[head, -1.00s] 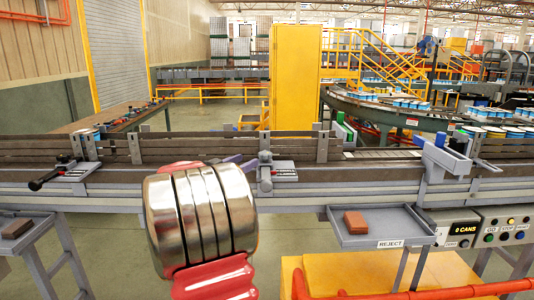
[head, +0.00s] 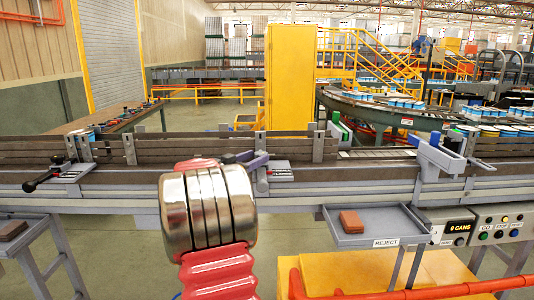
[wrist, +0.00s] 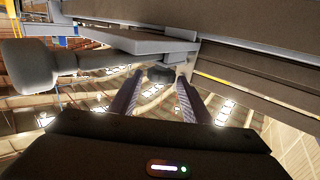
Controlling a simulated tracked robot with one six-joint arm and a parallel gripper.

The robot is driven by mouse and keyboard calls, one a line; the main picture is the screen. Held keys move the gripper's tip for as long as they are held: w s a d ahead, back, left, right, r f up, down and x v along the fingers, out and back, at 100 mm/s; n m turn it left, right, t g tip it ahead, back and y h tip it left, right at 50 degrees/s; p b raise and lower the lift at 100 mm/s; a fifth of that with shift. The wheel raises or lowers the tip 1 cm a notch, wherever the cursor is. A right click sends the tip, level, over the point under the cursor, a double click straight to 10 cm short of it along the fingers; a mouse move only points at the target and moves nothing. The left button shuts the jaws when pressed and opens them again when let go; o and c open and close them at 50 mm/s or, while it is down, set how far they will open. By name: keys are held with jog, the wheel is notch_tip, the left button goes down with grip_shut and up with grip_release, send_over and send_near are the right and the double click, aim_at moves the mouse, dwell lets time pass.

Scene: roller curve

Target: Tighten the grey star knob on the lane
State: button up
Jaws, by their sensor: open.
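The grey star knob is mostly hidden behind my arm and fingers in the head view; only a grey part of its clamp (head: 262,181) shows, on the lane's (head: 340,176) front rail. In the wrist view a dark, rounded knob (wrist: 161,74) sits under a flat grey plate, in line with the gap between my fingertips. My gripper (wrist: 158,84) is open, with one finger on each side of that knob's line. I cannot tell whether the fingers touch it. In the head view the purple-grey fingers of my gripper (head: 247,158) show just beyond my arm.
A black-handled clamp (head: 45,179) stands on the rail to the left. A blue-topped bracket (head: 437,158) is to the right. A reject tray (head: 375,220) with a brown block (head: 352,222) hangs in front. In the wrist view a thick grey cylinder (wrist: 28,66) lies left of the fingers.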

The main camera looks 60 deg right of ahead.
jog(key=x, duration=0.7)
jog(key=shift+d, duration=0.4)
jog(key=c, duration=0.8)
jog(key=shift+o, duration=0.2)
jog(key=shift+a, duration=0.15)
